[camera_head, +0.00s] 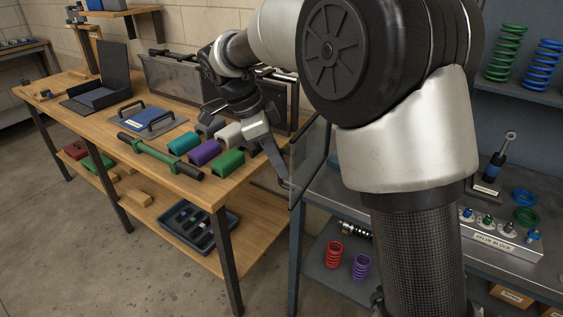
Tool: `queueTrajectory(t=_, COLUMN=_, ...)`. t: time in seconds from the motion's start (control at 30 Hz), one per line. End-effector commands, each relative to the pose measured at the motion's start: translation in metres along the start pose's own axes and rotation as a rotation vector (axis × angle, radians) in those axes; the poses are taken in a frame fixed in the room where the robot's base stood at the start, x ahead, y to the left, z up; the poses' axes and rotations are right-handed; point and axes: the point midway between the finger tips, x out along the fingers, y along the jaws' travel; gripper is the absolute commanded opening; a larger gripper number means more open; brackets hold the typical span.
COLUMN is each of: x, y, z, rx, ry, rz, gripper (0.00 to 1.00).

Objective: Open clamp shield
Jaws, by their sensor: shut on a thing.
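The clamp shield appears to be the clear panel with a dark frame (325,140) that stands out past the right end of the wooden bench, partly hidden behind my arm. It is seen nearly edge-on. My gripper (286,182) reaches down from the wrist at the bench's right end, with its fingertips at the shield's near left edge. It is shut on that edge; the exact contact is small and hard to make out. The shield's right part and whatever is behind it are hidden by my arm.
On the wooden bench (75,92) lie a green bar with black ends (158,153), coloured blocks (204,152), a blue plate with handles (152,119) and a dark open box (98,85). A metal bench (405,238) stands right, with a valve block and springs. Floor is clear at front left.

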Motion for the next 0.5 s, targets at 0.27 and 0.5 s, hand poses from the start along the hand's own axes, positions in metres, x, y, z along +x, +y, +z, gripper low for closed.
queueTrajectory(t=0.27, x=-0.0003, y=-0.0015, z=-0.0041, rx=0.003, ry=0.004, rz=-0.003, gripper=0.19)
queueTrajectory(t=0.5, x=-0.0001, y=-0.0008, z=-0.0022, rx=0.001, ry=0.002, rz=-0.002, gripper=0.28)
